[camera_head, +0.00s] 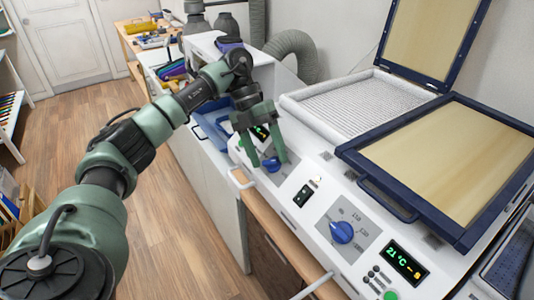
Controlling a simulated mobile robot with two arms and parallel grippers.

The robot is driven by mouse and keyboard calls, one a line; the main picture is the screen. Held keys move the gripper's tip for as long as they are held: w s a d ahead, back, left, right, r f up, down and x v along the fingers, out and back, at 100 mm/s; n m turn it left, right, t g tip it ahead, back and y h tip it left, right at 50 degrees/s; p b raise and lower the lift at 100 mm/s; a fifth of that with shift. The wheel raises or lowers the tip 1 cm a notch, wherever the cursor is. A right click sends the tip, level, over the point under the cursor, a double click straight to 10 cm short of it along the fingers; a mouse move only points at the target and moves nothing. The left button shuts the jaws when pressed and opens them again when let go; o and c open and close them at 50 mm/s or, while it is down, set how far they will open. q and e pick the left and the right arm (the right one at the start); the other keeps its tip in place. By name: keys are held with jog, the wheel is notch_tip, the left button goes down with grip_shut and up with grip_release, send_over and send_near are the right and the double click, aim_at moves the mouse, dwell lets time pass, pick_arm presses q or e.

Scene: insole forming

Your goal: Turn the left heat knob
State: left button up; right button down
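The left heat knob (271,165) is a blue dial on a grey scale plate, on the sloping front panel of the white forming machine (318,190). My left gripper (268,161) reaches in from the left and points down at it. Its two green fingers are spread, one on each side of the knob. I cannot tell whether they touch it. The fingers hide part of the scale plate and of the green display (261,132) behind. My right gripper is not in view.
A second blue knob (342,232) and a display (406,263) reading 21 °C sit nearer on the panel. A navy-framed panel (450,157) with a handle lies to the right. A perforated white bed (345,105) and a raised frame (430,35) stand behind. A rail runs along the front.

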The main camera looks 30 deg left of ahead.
pick_arm(q)
jog(key=b+v, duration=0.1)
jog(key=v, duration=0.7)
jog(key=shift+f, duration=0.15)
dwell(0.6)
